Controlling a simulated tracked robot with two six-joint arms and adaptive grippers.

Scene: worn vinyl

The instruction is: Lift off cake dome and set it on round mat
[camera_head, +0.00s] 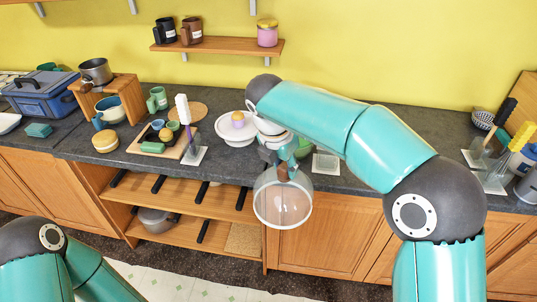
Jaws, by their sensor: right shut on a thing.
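The clear cake dome (282,203) hangs from my right gripper (283,172), which is shut on its knob. The dome is in front of the counter's front edge, with its open rim downward, clear of any surface. The white cake stand (236,140) is uncovered on the counter, left of and behind the dome, with a small yellow and purple cake (238,120) on it. A brown round mat (187,113) lies flat at the back of the counter, left of the stand. My left gripper is out of view; only part of that arm shows at lower left.
A wooden board (170,148) with small dishes and an upright white-headed brush (184,115) stand between the dome and the counter's left part. A green mug (157,99) is near the mat. A wall shelf (218,46) with mugs hangs above.

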